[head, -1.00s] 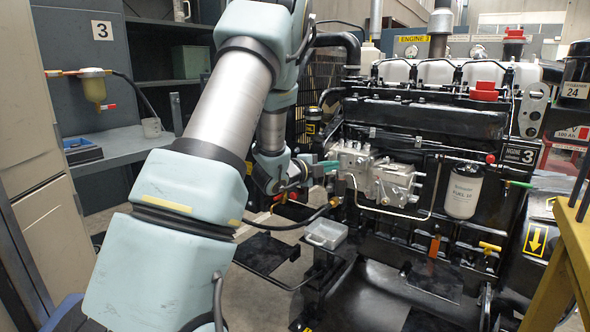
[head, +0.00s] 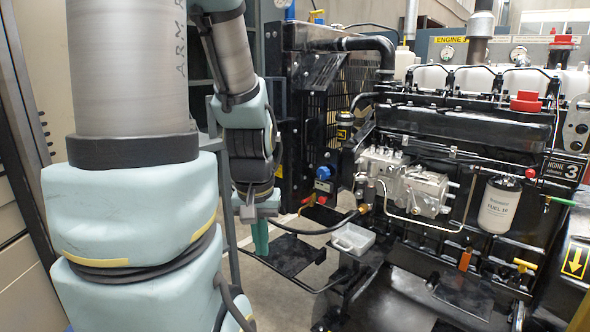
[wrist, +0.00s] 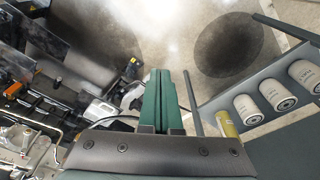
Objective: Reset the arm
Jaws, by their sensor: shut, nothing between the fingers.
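My gripper (head: 261,238) hangs at the end of my folded arm in the head view, left of the engine, with its green fingers pointing down. In the wrist view the two green fingers of my gripper (wrist: 160,75) lie side by side, shut and empty.
A white fuel filter (head: 499,205) is on the engine's side. In the wrist view, a shelf (wrist: 265,85) with several white filters (wrist: 305,75) is at the right, near the fingers. Concrete floor (wrist: 160,30) shows beyond the fingertips.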

